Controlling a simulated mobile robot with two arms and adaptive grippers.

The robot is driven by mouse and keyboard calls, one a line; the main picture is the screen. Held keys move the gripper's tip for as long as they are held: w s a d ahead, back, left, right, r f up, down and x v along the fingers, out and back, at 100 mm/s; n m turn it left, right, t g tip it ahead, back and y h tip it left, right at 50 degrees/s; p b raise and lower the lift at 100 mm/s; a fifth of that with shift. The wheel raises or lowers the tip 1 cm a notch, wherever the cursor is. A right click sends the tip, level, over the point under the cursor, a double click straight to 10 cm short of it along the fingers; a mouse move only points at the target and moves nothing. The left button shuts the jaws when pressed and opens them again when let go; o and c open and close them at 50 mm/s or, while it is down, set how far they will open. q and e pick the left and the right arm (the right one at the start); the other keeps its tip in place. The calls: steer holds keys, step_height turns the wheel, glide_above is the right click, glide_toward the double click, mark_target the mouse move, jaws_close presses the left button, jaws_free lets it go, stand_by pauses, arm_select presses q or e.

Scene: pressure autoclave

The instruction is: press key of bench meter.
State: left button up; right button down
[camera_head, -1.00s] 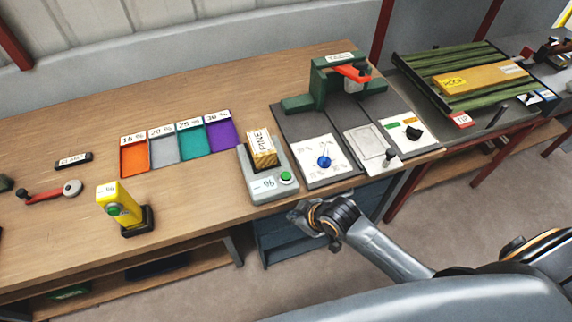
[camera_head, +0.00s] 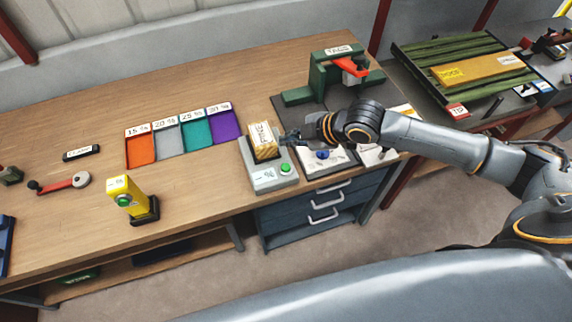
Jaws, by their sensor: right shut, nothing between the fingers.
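The bench meter (camera_head: 262,181) is a grey box near the front edge of the table. Its display reads "- %", and a green round key (camera_head: 285,168) is on its front right. A wooden block (camera_head: 264,142) with a white label stands on the meter. My right gripper (camera_head: 288,138) is shut and empty. In the picture it is just right of the block and above the green key, and it looks apart from the key. The exact gap to the block is hard to tell. My left gripper is not in view.
My right arm passes over white panels, one with a blue knob (camera_head: 322,154). A green tagging press (camera_head: 325,78) stands behind. Four coloured trays (camera_head: 140,151) and a yellow handheld meter (camera_head: 126,193) are to the left. Drawers (camera_head: 325,205) are below the table.

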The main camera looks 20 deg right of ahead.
steer(key=b, duration=0.8)
glide_above(289, 168)
step_height(289, 168, down, 7)
steer(key=shift+r, duration=0.1)
steer(key=shift+f, duration=0.95)
steer(key=shift+f, duration=0.15)
steer(key=shift+f, duration=0.3)
steer(key=shift+f, duration=0.5)
stand_by(0.8)
stand_by(0.3)
steer(key=shift+r+p, duration=0.85)
steer(key=shift+r, duration=0.1)
